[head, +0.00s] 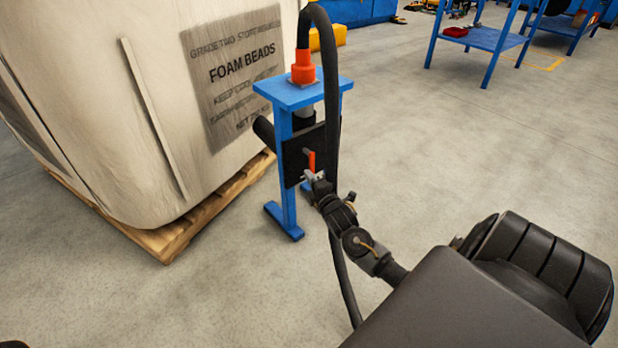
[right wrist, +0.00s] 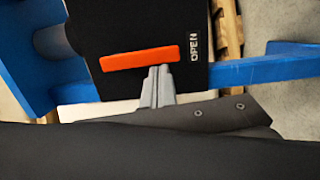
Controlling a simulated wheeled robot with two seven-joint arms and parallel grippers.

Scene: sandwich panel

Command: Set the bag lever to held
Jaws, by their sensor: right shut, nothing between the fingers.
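The orange bag lever (head: 311,160) is on a black plate (head: 296,152) on the blue stand. In the head view it stands about upright. In the right wrist view the lever (right wrist: 140,58) is a bar on the black plate, with the word OPEN beside one end. My right gripper (head: 314,179) is shut and empty at the lever's lower end. In the right wrist view its grey fingertips (right wrist: 157,75) are together at the lever's edge; I cannot tell whether they touch it. The other end of the label text, if any, is hidden. My left gripper is out of view.
The blue stand (head: 287,195) carries an orange fitting (head: 303,68) and a black hose (head: 330,80) that hangs close by my right arm. A large foam beads bag (head: 100,70) sits on a wooden pallet (head: 170,238) at left.

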